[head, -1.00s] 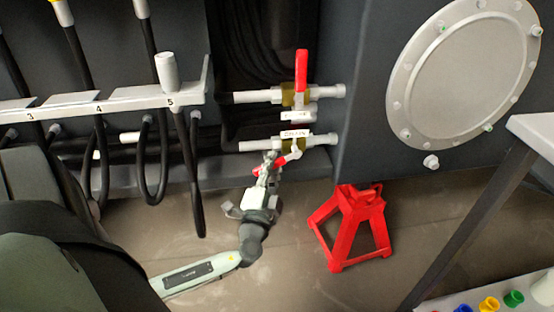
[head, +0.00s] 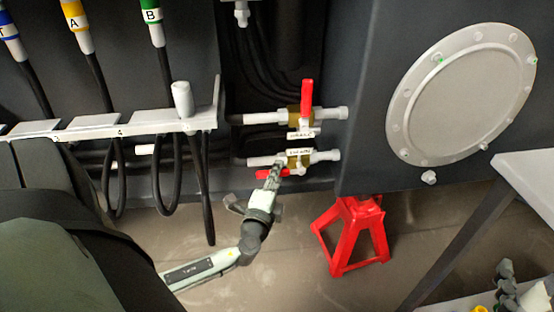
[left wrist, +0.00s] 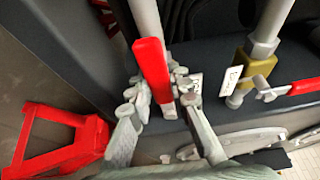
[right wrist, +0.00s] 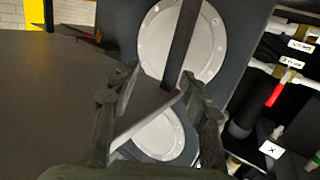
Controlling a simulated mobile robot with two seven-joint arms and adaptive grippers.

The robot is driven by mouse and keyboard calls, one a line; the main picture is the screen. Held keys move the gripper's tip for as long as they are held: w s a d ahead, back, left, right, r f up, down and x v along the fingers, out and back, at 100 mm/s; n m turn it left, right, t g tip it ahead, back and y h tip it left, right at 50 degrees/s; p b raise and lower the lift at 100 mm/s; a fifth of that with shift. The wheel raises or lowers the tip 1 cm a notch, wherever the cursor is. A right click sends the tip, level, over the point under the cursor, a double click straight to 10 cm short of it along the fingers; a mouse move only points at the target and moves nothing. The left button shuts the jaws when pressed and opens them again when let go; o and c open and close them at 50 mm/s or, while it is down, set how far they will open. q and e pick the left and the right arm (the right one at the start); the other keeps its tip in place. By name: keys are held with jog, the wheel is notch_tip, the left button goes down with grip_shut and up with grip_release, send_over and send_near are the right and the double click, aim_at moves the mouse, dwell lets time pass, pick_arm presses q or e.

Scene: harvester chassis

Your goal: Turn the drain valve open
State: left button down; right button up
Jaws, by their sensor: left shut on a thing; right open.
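Two valves with brass bodies sit on the pipes in the head view, one above the other. The upper valve's red handle (head: 307,94) stands upright. The lower valve (head: 299,160) carries a small white label whose text is too small to read surely. Its red handle (head: 264,173) points left, roughly along the pipe. My left gripper (head: 274,178) is shut on this handle; in the left wrist view the red handle (left wrist: 153,70) lies between the fingers (left wrist: 158,108). My right gripper (right wrist: 153,92) is open and empty, away from the valves.
A red jack stand (head: 352,238) stands on the floor right of my left gripper. A round bolted cover (head: 462,95) is on the chassis wall. A pale table (head: 530,178) is at the right. Black hoses (head: 165,170) hang left of the valves.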

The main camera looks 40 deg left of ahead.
pick_arm(q)
jog(key=shift+a+r, duration=0.15)
pick_arm(e)
jog(key=shift+d+f+g, duration=0.35)
jog(key=shift+f+g, duration=0.05)
jog(key=shift+f, duration=0.35)
pick_arm(q)
jog(key=c, duration=1.4)
grip_release()
jog(key=shift+o, duration=0.2)
jog(key=v, duration=1.2)
pick_arm(e)
jog(key=shift+s, duration=0.1)
